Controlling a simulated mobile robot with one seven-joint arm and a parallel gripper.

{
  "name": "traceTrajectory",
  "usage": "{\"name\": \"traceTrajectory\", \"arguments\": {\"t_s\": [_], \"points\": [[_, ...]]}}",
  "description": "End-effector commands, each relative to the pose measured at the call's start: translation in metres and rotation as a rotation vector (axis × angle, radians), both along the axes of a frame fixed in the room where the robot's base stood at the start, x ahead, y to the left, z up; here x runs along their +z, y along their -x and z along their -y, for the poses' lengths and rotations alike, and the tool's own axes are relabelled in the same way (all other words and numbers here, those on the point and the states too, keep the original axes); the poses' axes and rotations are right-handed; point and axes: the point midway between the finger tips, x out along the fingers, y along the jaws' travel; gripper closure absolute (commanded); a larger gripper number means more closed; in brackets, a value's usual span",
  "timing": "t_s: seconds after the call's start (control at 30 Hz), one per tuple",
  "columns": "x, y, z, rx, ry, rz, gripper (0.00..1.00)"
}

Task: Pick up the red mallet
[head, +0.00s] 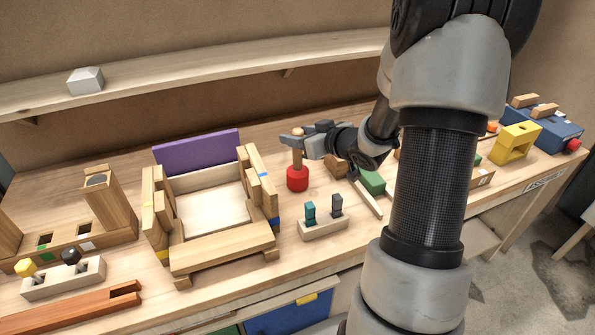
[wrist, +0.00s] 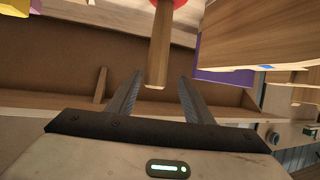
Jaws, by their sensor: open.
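The red mallet (head: 297,179) stands head-down on the workbench in the head view, its wooden handle pointing up. In the wrist view the wooden handle (wrist: 160,48) reaches down from the top edge, with only a bit of the red head (wrist: 176,3) showing. My gripper (head: 297,139) is at the upper end of the handle in the head view. In the wrist view my gripper (wrist: 160,76) is open, and the handle's end lies between its two fingers with gaps on both sides. I cannot tell whether either finger touches it.
A wooden frame with a purple panel (head: 197,152) stands just left of the mallet. A small block with two pegs (head: 324,229) sits in front. A green block (head: 372,182) lies to the right, partly behind my arm. A shelf (head: 190,71) runs along the back wall.

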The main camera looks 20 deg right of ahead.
Motion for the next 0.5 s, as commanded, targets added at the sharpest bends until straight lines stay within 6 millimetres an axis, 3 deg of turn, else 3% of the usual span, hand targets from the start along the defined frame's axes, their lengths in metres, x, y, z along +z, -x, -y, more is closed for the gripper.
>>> {"name": "traceTrajectory", "arguments": {"t_s": [0.5], "points": [[-0.025,-0.048,-0.004,-0.001,0.002,-0.001,0.53]]}}
